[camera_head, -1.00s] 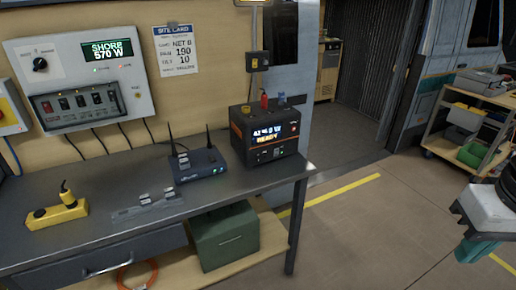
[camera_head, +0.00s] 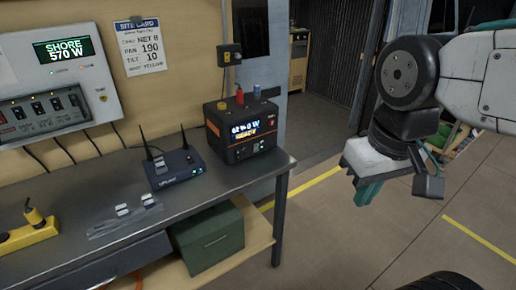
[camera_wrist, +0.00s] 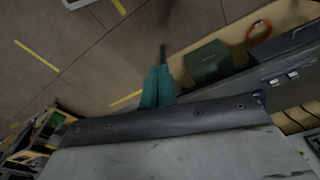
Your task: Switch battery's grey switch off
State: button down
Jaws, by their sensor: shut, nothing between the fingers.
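The battery (camera_head: 240,130) is a black box with orange trim on the right end of the grey bench. Its lit front display reads a wattage line with smaller text below. Yellow, red and blue plugs stand on its top. Small controls sit on its lower front, too small to tell the grey switch or its position. My gripper (camera_head: 366,190) has teal fingers and hangs in the air to the right of the bench, well apart from the battery. In the wrist view the teal fingers (camera_wrist: 157,88) are together and empty, over the floor. The battery does not show clearly there.
A router (camera_head: 175,170) with two antennas stands left of the battery on the bench (camera_head: 140,205). A yellow power strip (camera_head: 30,233) lies further left. A green box (camera_head: 210,240) sits on the lower shelf, also in the wrist view (camera_wrist: 208,63). Floor right of the bench is clear.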

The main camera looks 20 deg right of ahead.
aim_at(256, 147)
jog(key=w+d+f+m+t, duration=0.2)
jog(key=w+f, duration=0.1)
jog(key=w, duration=0.5)
jog(key=w+d+f+m+t+h, duration=0.1)
jog(key=w+f+m+t, duration=0.15)
jog(key=w, duration=0.45)
jog(key=w+d+f+m+t, duration=0.1)
jog(key=w+d+f+m, duration=0.15)
jog(key=w, duration=0.55)
jog(key=w+a+f+m+t+y, duration=0.2)
jog(key=w+f+m, duration=0.1)
jog(key=w+f, duration=0.2)
jog(key=w+a+f+m+t+y, duration=0.2)
jog(key=w+f+m+t+y, duration=0.1)
jog(key=w, duration=0.4)
notch_tip(256, 147, down, 3)
jog(key=shift+w+a+r+m, duration=0.15)
jog(key=shift+w+a+m, duration=0.25)
jog(key=shift+m, duration=0.2)
jog(key=shift+t, duration=0.25)
